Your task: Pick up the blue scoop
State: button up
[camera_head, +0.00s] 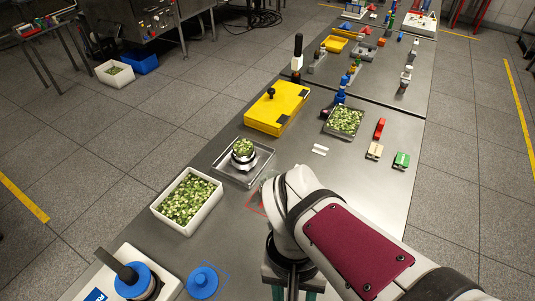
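I cannot pick out a blue scoop for certain. A blue round piece with a raised knob (202,283) lies on the table at the lower left, beside a blue outline. Left of it, a blue-rimmed round item with a dark handle (133,279) sits on a white device. My gripper (292,291) hangs over the near part of the table, to the right of both blue items. Its fingertips are cut off by the bottom edge, and my arm hides the table beneath, so its opening is unclear.
A white bin of chopped greens (158,210) and a metal tray (226,177) stand left of my arm. Farther back are a yellow case (277,108), another tray of greens (328,130), and red and green blocks. The table's right edge strip is clear.

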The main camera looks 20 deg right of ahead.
jog(key=w+d+f+n+g+h, duration=0.25)
jog(key=w+d+f+h, duration=0.25)
jog(key=d+h, duration=0.45)
jog(key=w+a+f+n+t+h, duration=0.1)
jog(key=w+f+n+t, duration=0.2)
jog(key=f+t, duration=0.1)
jog(key=w+a+f+n+t+h, duration=0.1)
jog(key=w+a+f+n+t, duration=0.1)
jog(key=w+f+n+t, duration=0.1)
jog(key=w+a+f+n+t+h, duration=0.1)
jog(key=w+f+n+t+h, duration=0.1)
jog(key=w+f+n+t, duration=0.1)
jog(key=shift+w+a+f+n+t, duration=0.15)
jog(key=shift+w+f+n+t, duration=0.1)
jog(key=shift+f+t, duration=0.5)
jog(key=shift+w+a+f+n+t, duration=0.1)
jog(key=shift+w+f+t, duration=0.2)
jog(key=shift+t, duration=0.7)
jog(key=x, duration=0.6)
jog(key=shift+w+f, duration=0.3)
jog(key=shift+f, duration=0.1)
jog(key=shift+w+d, duration=0.2)
jog(key=shift+d, duration=0.05)
grip_shut()
